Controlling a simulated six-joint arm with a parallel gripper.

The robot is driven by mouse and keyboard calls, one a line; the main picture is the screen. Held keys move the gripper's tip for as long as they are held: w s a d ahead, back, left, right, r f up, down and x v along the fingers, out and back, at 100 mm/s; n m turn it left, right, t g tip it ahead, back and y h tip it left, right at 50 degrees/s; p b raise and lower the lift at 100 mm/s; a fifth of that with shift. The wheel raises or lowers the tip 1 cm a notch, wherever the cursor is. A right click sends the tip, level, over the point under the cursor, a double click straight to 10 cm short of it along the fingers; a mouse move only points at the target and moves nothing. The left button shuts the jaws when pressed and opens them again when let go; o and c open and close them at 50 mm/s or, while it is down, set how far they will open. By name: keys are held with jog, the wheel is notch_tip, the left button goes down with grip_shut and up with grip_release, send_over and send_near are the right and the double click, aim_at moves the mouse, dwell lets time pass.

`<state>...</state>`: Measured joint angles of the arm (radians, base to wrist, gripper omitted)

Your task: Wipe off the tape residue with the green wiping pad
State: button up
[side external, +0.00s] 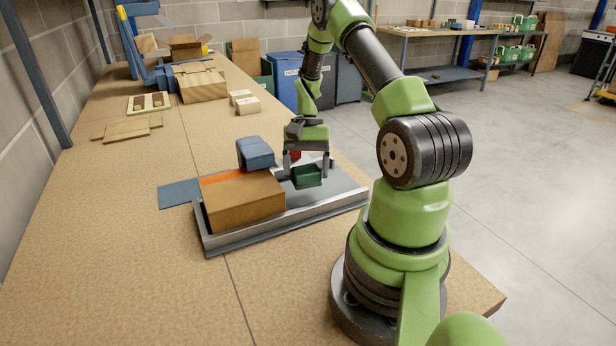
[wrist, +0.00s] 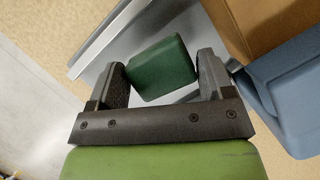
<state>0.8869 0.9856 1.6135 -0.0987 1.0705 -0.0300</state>
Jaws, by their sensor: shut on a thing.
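My gripper (side external: 306,173) is shut on the green wiping pad (side external: 308,178), which sits between its two fingers over the right part of a grey metal tray (side external: 335,196). The wrist view also shows the pad (wrist: 162,72) between the fingers, slightly turned, with the tray surface behind it. I cannot tell whether the pad touches the tray. I cannot make out the tape residue for certain in either view. An orange-red strip (side external: 222,177) shows along the back of the brown box.
The brown box (side external: 243,202) stands in the tray, left of the pad. A blue-grey block-like object (side external: 255,152) is behind it, close to my gripper in the wrist view. A blue sheet (side external: 178,194) lies left of the tray. The front left of the bench is clear.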

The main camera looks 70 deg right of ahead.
jog(key=shift+r, duration=2.2)
jog(key=shift+r, duration=0.2)
notch_tip(320, 180, up, 13)
jog(key=w+a+n+g+h, duration=0.1)
jog(key=w+a+n+h, duration=0.1)
jog(key=a+n, duration=0.5)
jog(key=w+a+n+g+h, duration=0.2)
jog(key=w+a+n, duration=0.2)
jog(key=a, duration=0.9)
jog(key=n, duration=0.3)
jog(key=shift+w+a+f, duration=0.3)
jog(key=shift+w+a, duration=0.05)
jog(key=shift+n, duration=0.4)
jog(key=f, duration=0.4)
jog(key=shift+a, duration=0.3)
jog(key=shift+f, duration=0.5)
